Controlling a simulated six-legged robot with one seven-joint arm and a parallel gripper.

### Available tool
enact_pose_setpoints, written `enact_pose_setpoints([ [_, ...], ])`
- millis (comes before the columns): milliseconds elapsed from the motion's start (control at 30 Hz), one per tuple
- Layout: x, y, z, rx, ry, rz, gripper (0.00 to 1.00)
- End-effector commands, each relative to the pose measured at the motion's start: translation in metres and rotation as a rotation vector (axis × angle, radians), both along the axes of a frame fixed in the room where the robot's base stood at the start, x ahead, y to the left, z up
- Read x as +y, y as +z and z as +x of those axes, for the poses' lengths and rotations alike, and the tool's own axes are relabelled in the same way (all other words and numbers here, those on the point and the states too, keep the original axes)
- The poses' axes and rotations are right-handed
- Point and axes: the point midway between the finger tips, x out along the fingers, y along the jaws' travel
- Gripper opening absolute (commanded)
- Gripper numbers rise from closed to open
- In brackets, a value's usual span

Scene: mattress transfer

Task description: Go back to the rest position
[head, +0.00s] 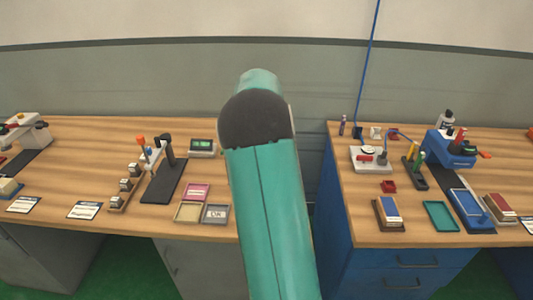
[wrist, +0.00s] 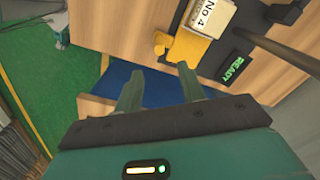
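My gripper (wrist: 158,85) shows in the wrist view with its two fingers apart and nothing between them. Beyond the fingers are a blue drawer or panel (wrist: 150,82) and a wooden bench edge; I cannot tell how close they are. My gripper is not visible in the head view.
A left wooden bench (head: 90,140) and a right blue bench (head: 400,238) carry tools and trays. In the wrist view, a yellow holder with a "No 4" block (wrist: 208,18), a "READY" display (wrist: 234,66) and a dark rod (wrist: 280,48) stand near. Green floor (wrist: 45,60) is at left.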

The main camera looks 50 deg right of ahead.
Motion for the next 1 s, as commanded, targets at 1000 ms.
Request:
enact_pose_setpoints([
  [1000, 0.152, 0.089, -0.016, -0.166, 0.539, -0.039, 0.40],
])
